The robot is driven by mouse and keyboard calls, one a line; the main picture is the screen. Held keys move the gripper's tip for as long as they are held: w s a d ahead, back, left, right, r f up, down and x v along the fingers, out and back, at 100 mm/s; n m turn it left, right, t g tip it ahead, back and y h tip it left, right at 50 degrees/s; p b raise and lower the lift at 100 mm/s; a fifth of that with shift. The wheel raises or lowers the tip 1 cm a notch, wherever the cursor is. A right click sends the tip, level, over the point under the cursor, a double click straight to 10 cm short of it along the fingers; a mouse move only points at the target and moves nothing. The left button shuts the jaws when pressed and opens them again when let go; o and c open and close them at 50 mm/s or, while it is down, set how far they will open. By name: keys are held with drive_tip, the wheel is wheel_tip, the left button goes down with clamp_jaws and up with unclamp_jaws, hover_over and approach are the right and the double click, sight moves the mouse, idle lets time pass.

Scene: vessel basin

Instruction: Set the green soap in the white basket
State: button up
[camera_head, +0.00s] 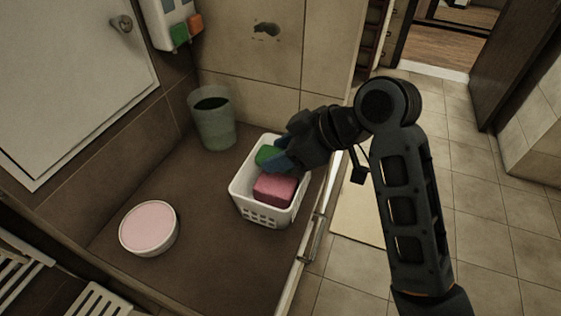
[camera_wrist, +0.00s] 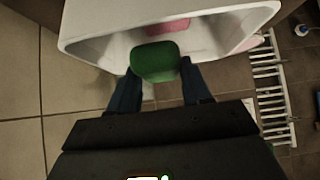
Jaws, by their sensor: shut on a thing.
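The green soap (camera_head: 267,155) is held between the fingers of my gripper (camera_head: 279,163). In the wrist view, the soap (camera_wrist: 155,61) sits between the two blue fingertips of my gripper (camera_wrist: 155,76), at the mouth of the basket. The white basket (camera_head: 241,189) stands on the brown counter near its right edge. Its rim also shows in the wrist view (camera_wrist: 85,48). A pink block (camera_head: 274,189) lies inside the basket, in its front part. My gripper is over the basket's back part. Whether the soap touches the basket floor, I cannot tell.
A grey-green cup (camera_head: 212,122) stands behind the basket to the left. A white bowl with pink contents (camera_head: 149,228) is at the front left. The counter (camera_head: 190,190) is bare between them. A tiled wall (camera_head: 250,85) rises behind.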

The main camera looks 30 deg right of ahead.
drive_tip(key=shift+f, duration=1.45)
drive_tip(key=shift+f, duration=0.45)
drive_tip(key=o, duration=1.1)
drive_tip(key=shift+r, duration=0.15)
drive_tip(key=v, duration=1.2)
drive_tip(key=shift+s+d+r, duration=0.1)
drive_tip(key=shift+r, duration=0.15)
